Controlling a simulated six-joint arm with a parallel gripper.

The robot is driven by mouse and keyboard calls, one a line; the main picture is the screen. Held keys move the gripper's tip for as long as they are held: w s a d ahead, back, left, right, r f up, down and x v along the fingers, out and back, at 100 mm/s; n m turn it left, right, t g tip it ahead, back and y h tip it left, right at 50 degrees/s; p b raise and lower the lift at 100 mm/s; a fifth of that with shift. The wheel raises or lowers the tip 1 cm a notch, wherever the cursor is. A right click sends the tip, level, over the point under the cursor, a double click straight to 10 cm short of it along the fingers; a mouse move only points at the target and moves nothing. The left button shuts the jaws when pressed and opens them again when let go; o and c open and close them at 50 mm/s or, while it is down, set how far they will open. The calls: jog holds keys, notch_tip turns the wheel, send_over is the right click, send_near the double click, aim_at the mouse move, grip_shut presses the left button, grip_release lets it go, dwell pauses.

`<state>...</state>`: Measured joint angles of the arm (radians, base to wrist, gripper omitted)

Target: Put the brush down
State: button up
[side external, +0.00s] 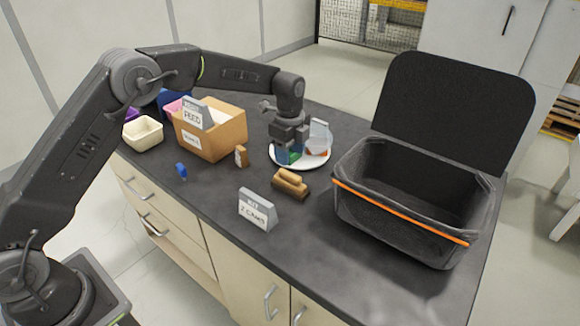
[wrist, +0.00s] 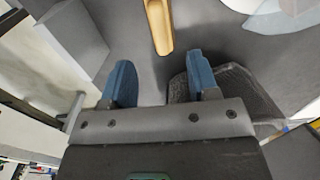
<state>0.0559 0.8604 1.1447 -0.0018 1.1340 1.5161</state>
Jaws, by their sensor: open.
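The brush (side external: 290,183) has a tan wooden handle and a darker base, and it rests on the dark worktop in front of the white plate. In the wrist view its handle (wrist: 158,25) shows at the top edge, beyond the fingertips and apart from them. My gripper (side external: 287,157) is in front of the plate's left part in the side view, behind the brush. Its two blue fingers (wrist: 161,82) are spread with nothing between them. The exact height of the fingers above the worktop is hard to tell.
A white plate (side external: 318,163) holds a clear item. A grey sign (side external: 257,209) stands left of the brush. A large open black bin (side external: 400,215) with an orange stripe stands right. A cardboard box (side external: 225,138), cream tub (side external: 143,134), small wooden block (side external: 241,156) and blue item (side external: 181,171) are left.

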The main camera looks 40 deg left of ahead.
aim_at(290, 173)
jog(key=s+a+r+n+t, duration=0.25)
jog(key=s+r+n, duration=0.65)
jog(key=s+r, duration=1)
jog(key=s+f+n+t, duration=0.2)
jog(key=s+n, duration=0.7)
jog(key=s, duration=0.7)
jog(key=shift+s+a+f+t, duration=0.2)
jog(key=shift+s+a+t, duration=0.15)
jog(key=shift+t, duration=0.2)
